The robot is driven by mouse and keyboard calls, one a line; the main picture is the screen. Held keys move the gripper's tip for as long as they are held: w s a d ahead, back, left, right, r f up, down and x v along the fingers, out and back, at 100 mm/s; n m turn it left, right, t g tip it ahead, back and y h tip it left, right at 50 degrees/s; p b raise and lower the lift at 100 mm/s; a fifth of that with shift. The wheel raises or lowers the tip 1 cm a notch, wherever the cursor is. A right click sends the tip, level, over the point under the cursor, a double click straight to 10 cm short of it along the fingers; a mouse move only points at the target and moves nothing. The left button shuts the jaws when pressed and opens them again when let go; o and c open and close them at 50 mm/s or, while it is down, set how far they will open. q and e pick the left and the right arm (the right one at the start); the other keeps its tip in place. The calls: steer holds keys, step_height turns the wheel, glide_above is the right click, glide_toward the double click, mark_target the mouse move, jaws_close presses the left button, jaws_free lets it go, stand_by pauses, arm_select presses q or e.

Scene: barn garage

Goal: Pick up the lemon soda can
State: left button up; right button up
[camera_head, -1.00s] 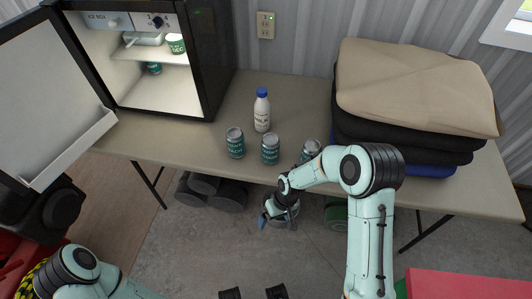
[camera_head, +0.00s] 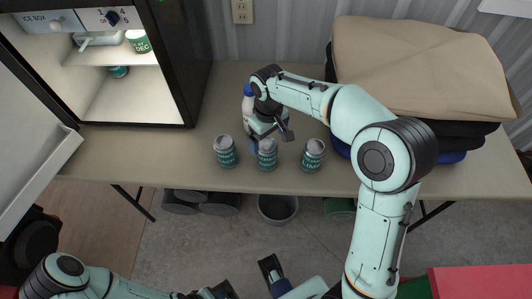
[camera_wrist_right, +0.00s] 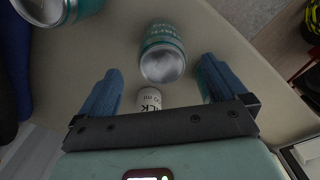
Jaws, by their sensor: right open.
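Three teal soda cans stand upright in a row near the table's front edge: a left can (camera_head: 226,152), a middle can (camera_head: 267,155) and a right can (camera_head: 313,156). Their flavour labels are too small to read surely, so I cannot tell which is lemon. My right gripper (camera_head: 270,136) is open and empty, reaching down just behind the middle can. In the right wrist view, a can (camera_wrist_right: 162,60) stands beyond the open fingers, and another can (camera_wrist_right: 48,10) is at upper left.
The white milk bottle (camera_head: 248,100) with a blue cap stands close beside my right gripper, partly hidden by it. A folded stack of cloths (camera_head: 410,70) is at right. An open icebox (camera_head: 135,95) is at left. A bucket (camera_head: 278,208) stands under the table.

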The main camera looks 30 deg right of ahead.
step_height(320, 180, down, 8)
steer(key=shift+w+a+f+b, duration=0.1)
steer(key=shift+a+b, duration=0.05)
steer(key=shift+b, duration=0.45)
steer(key=c, duration=1.4)
